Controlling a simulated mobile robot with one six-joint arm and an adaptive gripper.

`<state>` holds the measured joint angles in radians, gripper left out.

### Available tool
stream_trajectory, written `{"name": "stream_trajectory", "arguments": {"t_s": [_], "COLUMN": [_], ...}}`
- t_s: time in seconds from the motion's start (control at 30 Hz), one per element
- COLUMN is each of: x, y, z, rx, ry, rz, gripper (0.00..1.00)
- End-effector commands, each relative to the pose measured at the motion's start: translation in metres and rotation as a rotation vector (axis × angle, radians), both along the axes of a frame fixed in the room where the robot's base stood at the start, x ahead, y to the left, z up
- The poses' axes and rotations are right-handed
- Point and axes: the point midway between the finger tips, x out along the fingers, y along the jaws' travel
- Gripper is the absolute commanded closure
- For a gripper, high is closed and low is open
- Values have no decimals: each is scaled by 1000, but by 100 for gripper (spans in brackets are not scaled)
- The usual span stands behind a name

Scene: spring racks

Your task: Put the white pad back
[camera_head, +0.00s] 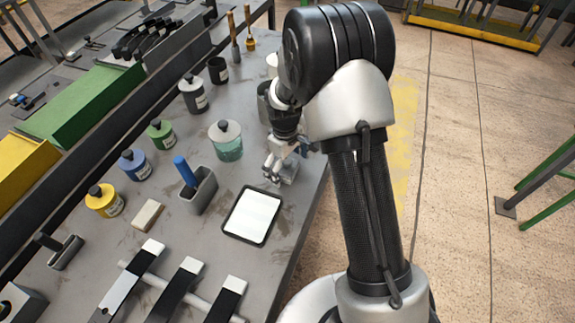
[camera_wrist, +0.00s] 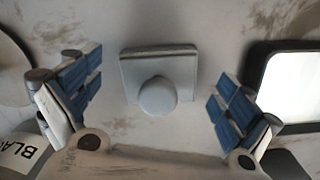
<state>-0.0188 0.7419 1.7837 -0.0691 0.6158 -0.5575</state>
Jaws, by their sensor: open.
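A small pale grey-white square pad with a round knob on top (camera_wrist: 158,66) lies flat on the grey table. In the wrist view it sits between the blue-padded fingers, with clear gaps on both sides. My gripper (camera_head: 285,163) is open above it near the table's right edge. In the head view the gripper partly hides the pad (camera_head: 288,174). A black-framed tray with a bright white surface (camera_head: 253,215) lies nearer the camera. It also shows at the right of the wrist view (camera_wrist: 293,86). I cannot tell whether the task's white pad is the knobbed piece.
A lidded glass jar (camera_head: 227,146) and a grey holder with a blue handle (camera_head: 201,192) stand left of the gripper. Several paint pots, a beige block (camera_head: 148,214) and brushes (camera_head: 249,30) are on the table (camera_head: 215,245). Its right edge is close to the gripper.

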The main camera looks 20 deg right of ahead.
Motion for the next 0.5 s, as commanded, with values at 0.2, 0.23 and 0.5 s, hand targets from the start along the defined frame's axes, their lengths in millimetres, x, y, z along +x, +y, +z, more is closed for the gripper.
{"name": "stream_trajectory", "arguments": {"t_s": [0.2,0.23,0.5], "x": [1,1,1], "y": [1,1,4], "z": [28,34,93], "rx": [0,0,0], "ry": [-3,-4,-3], "rz": [0,0,0], "gripper": [2,2,2]}}
